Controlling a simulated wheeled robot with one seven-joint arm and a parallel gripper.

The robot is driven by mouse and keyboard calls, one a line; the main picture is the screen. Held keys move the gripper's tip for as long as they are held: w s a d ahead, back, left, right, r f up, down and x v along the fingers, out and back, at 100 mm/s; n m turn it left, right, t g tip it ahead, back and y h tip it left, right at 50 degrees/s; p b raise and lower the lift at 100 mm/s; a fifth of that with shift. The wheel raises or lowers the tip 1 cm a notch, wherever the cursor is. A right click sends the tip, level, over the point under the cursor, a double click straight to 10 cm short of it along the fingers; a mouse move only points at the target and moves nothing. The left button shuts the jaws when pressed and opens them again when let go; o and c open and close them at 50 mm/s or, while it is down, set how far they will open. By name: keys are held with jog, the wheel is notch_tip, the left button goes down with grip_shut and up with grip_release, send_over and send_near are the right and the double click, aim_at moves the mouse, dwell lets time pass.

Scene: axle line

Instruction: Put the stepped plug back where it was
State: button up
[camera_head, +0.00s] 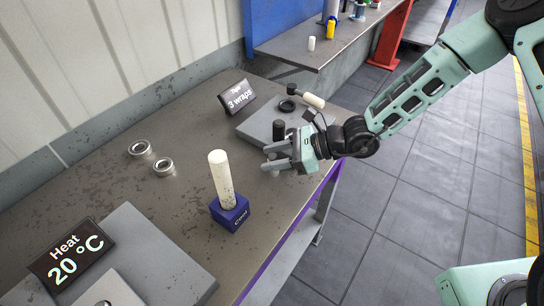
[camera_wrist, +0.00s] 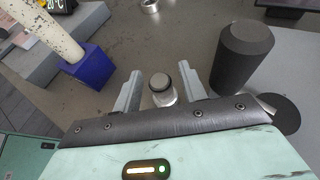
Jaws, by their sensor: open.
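The stepped plug, which I take to be the small metal piece with a dark, narrower top (camera_wrist: 161,86), stands upright on the bench in the wrist view. My gripper (camera_wrist: 161,92) is open, with one finger on each side of it. Gaps show between the plug and both fingers, so it is not gripped. In the head view my gripper (camera_head: 275,157) is low over the bench near its right edge, and the fingers mostly hide the plug. I cannot tell which spot is the plug's earlier place.
A dark cylinder (camera_wrist: 240,55) stands close beside my right finger in the wrist view. A blue block (camera_head: 230,213) holds a tall pale rod (camera_head: 221,178).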

jog(key=b+v, duration=0.1)
jog(key=v, duration=1)
jog(key=s+a+r+n+g+h, duration=0.2)
jog(key=s+n+g+h, duration=0.1)
jog(key=s+n, duration=0.45)
jog(key=s+a+r+n+g+h, duration=0.1)
jog(key=s+r+n+g+h, duration=0.25)
jog(key=s+n, duration=0.4)
jog(key=s+d+r+n+t+h, duration=0.4)
jog(key=s+n, duration=0.4)
jog(key=n, duration=0.4)
jog(key=shift+d+r+t+h, duration=0.2)
jog(key=shift+r+t+h, duration=0.45)
jog(key=shift+h, duration=0.5)
